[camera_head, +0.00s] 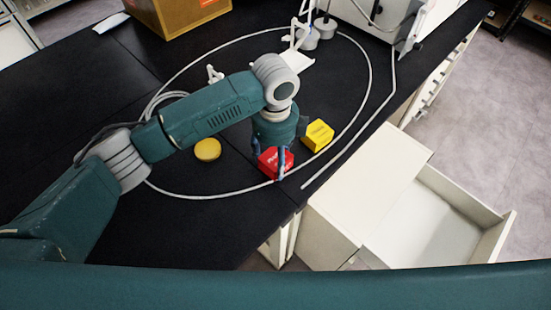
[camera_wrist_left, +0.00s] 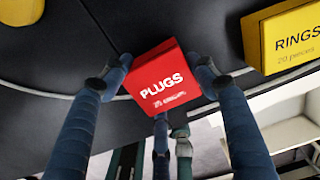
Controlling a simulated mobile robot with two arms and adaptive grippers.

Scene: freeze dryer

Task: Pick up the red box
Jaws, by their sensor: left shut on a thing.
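The red box (camera_head: 273,161) is near the front edge of the black bench top, below my left wrist. In the left wrist view the red box (camera_wrist_left: 164,82) shows the word PLUGS. My left gripper (camera_head: 270,163) has its blue fingers on opposite sides of the box and is shut on it. In the left wrist view the left gripper (camera_wrist_left: 162,76) has both fingertips against the box's sides. I cannot tell whether the box is touching the bench. My right gripper is not in view.
A yellow box (camera_head: 317,135), marked RINGS, stands just right of the red box. A yellow round object (camera_head: 207,149) lies to the left. A pale hose (camera_head: 367,95) loops over the bench. An open white drawer (camera_head: 430,225) is at the lower right. An orange box (camera_head: 180,12) is at the back.

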